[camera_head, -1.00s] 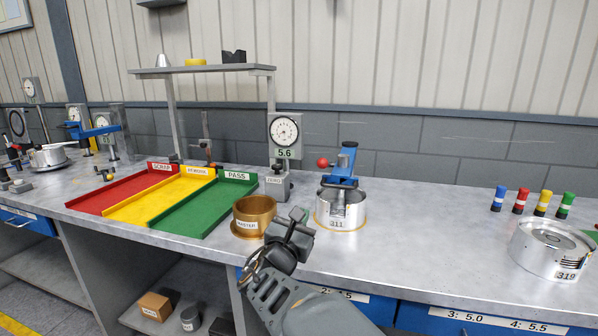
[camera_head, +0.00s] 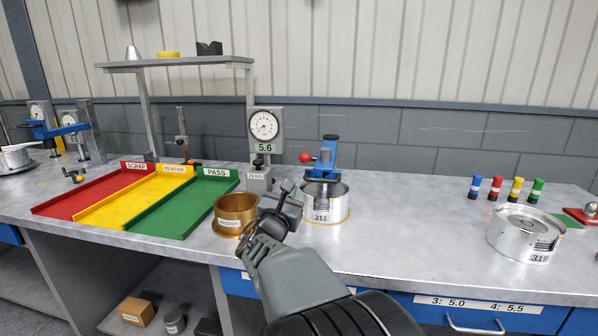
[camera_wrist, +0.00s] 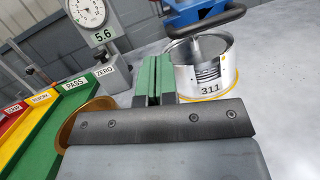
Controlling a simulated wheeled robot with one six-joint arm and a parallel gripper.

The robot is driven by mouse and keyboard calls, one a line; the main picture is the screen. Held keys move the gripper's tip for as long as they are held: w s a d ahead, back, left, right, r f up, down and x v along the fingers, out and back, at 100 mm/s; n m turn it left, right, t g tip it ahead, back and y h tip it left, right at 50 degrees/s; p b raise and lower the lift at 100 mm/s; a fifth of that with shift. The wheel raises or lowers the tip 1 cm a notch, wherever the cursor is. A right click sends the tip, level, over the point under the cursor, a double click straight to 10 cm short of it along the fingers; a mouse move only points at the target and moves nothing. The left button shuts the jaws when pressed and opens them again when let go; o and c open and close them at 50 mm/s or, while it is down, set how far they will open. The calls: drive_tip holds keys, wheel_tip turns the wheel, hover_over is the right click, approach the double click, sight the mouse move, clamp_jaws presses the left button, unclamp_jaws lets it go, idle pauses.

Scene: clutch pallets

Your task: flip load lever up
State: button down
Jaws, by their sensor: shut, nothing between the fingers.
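A lever with a red ball knob (camera_head: 305,157) sticks out to the left of a blue fixture (camera_head: 329,153), behind and above the silver cylinder labelled 311 (camera_head: 322,203). The cylinder also shows in the wrist view (camera_wrist: 205,68), but the red knob does not. My gripper (camera_head: 288,188) is in front of and left of the cylinder, apart from the knob. In the wrist view its green-tipped fingers (camera_wrist: 153,80) are together, with nothing held. A dark curved bar (camera_wrist: 205,27) crosses above the cylinder there; I cannot tell what it belongs to.
A brass MASTER cup (camera_head: 236,209) stands just left of my gripper. A dial gauge reading 5.6 (camera_head: 264,132) stands behind, beside the green PASS tray (camera_head: 190,212). Cylinder 319 (camera_head: 520,233) and coloured pegs (camera_head: 496,189) are at the right. The bench between 311 and 319 is clear.

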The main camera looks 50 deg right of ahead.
sight(308, 158)
drive_tip(key=w+d+r+p, duration=0.1)
drive_tip(key=d+r, duration=0.3)
drive_tip(key=d, duration=0.1)
drive_tip(key=shift+w+d, duration=0.15)
drive_tip(key=shift+w, duration=0.25)
drive_tip(key=shift+r, duration=0.1)
drive_tip(key=shift+r, duration=0.1)
